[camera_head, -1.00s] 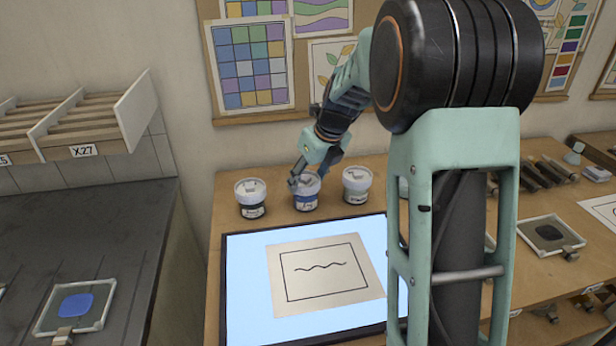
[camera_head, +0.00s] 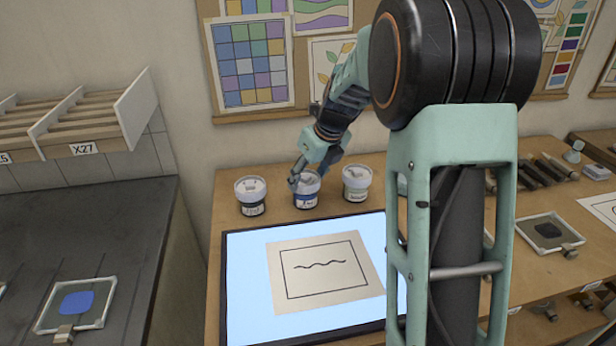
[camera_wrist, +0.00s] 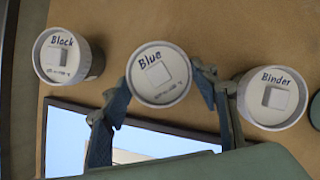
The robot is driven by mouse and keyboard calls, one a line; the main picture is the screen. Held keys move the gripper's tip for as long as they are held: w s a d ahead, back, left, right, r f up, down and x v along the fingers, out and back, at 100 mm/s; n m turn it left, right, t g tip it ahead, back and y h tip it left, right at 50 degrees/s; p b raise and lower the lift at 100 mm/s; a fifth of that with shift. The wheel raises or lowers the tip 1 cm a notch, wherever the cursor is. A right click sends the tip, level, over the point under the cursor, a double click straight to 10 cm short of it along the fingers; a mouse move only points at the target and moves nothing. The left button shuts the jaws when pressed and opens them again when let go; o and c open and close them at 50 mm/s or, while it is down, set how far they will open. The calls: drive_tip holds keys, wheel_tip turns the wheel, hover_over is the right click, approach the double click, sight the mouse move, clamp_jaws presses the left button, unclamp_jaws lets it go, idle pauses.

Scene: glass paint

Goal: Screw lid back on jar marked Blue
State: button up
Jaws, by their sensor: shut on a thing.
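The jar marked Blue (camera_head: 306,199) stands upright on the wooden table, in the middle of a row of three jars. Its white lid (camera_wrist: 159,75), written "Blue" with a square raised knob, is on top of the jar in the wrist view. My gripper (camera_wrist: 160,86) is shut on the lid, one finger at each side of its rim. In the head view my gripper (camera_head: 298,180) is at the jar's top and partly hides the lid. Whether the lid is fully threaded cannot be told.
The Black jar (camera_wrist: 66,56) stands left and the Binder jar (camera_wrist: 272,98) right, both lidded and close to my fingers. A lit panel (camera_head: 245,300) with a line drawing (camera_head: 325,268) lies in front. A wall with pinned sheets (camera_head: 250,62) rises behind.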

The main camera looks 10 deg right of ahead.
drive_tip(key=shift+s+a+m+h+p, duration=0.15)
drive_tip(key=shift+m+h+p, duration=0.35)
drive_tip(key=shift+m+p, duration=1.1)
drive_tip(key=shift+a+f+m+h+p, duration=0.15)
drive_tip(key=shift+m+h+p, duration=0.4)
drive_tip(key=shift+p, duration=1.6)
drive_tip(key=shift+f+m+p, duration=0.1)
drive_tip(key=shift+m+p, duration=0.35)
drive_tip(key=shift+p, duration=0.55)
drive_tip(key=shift+a+m+h+p, duration=0.2)
drive_tip(key=shift+m+h+p, duration=0.75)
drive_tip(key=shift+p, duration=2.4)
